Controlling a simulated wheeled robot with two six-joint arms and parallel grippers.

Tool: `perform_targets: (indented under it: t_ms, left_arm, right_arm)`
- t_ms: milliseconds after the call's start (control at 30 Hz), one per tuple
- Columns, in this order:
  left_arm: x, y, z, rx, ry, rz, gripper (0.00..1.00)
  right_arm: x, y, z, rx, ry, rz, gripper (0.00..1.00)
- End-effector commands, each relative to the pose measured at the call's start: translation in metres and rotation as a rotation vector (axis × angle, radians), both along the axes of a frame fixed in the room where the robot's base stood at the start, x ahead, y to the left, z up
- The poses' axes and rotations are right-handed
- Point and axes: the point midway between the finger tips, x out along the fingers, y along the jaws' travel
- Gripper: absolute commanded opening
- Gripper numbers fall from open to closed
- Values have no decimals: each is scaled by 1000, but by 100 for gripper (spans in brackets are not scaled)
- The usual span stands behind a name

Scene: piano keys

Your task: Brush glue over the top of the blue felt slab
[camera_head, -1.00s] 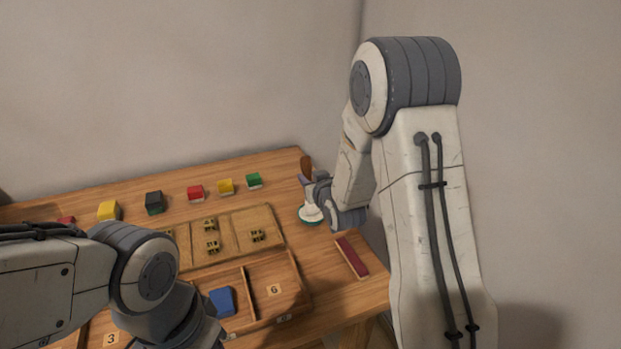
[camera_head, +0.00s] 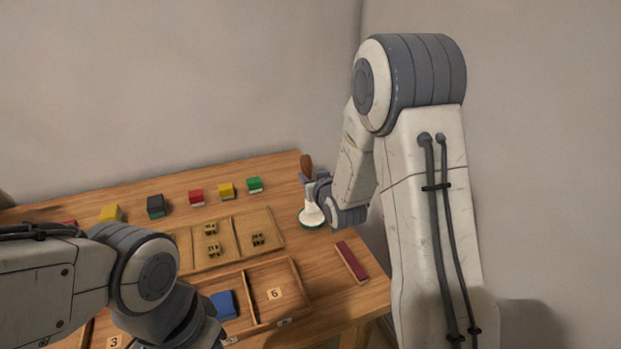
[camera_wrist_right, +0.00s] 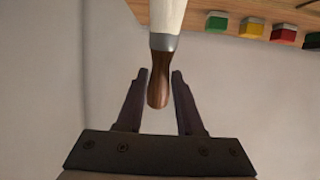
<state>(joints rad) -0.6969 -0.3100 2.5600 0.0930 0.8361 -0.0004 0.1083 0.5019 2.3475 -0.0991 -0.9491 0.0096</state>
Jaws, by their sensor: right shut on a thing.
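The blue felt slab (camera_head: 224,304) lies in a compartment of the wooden tray at the near side of the table, partly hidden by my left arm. My right gripper (camera_head: 309,181) is shut on the glue brush, whose brown handle (camera_head: 306,163) points up above the fingers. In the right wrist view the handle (camera_wrist_right: 159,82) is between the two fingers, with a grey ferrule and a white part beyond it. My left gripper is out of sight.
A dark red strip (camera_head: 352,262) lies at the table's right. Yellow, black, red and green blocks (camera_head: 254,185) line the back. A shallow tray (camera_head: 271,232) holds small brass-coloured pieces.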

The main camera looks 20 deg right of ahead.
Motion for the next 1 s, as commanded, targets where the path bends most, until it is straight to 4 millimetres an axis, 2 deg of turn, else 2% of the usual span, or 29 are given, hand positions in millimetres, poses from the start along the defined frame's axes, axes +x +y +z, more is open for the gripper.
perform_targets:
  t_ms: [33,533,1000]
  left_arm:
    - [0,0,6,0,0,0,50]
    - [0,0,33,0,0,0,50]
    - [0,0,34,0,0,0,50]
  right_arm:
    - [0,0,8,0,-2,0,0]
    - [1,0,49,0,-5,0,0]
    - [1,0,50,0,-4,0,0]
